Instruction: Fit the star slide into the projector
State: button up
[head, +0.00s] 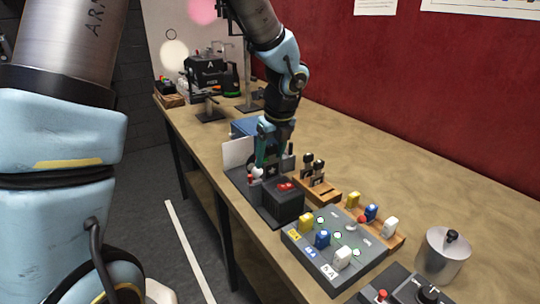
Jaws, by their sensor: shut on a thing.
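My gripper (268,148) is over the black device (284,202) near the table's front edge, which looks like the projector. Its teal fingers are shut on a small dark thing, apparently a slide, low at the device's rear part. A white panel (238,152) stands left of the gripper.
A grey panel (309,257) with yellow, blue and white plugs lies in front. A wooden plug holder (385,232), a metal canister (443,256) and a dark control box (405,288) stand at right. A blue box (243,127) is behind the gripper. The table's right side is clear.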

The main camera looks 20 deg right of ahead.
jog(key=shift+f+b, duration=0.8)
jog(key=shift+f, duration=0.7)
dwell(0.4)
jog(key=o, duration=1.5)
jog(key=shift+c, duration=0.2)
jog(key=shift+a, duration=0.1)
jog(key=shift+c, duration=0.2)
notch_tip(320, 180, up, 7)
jog(key=p, duration=0.7)
jog(key=shift+r, duration=0.1)
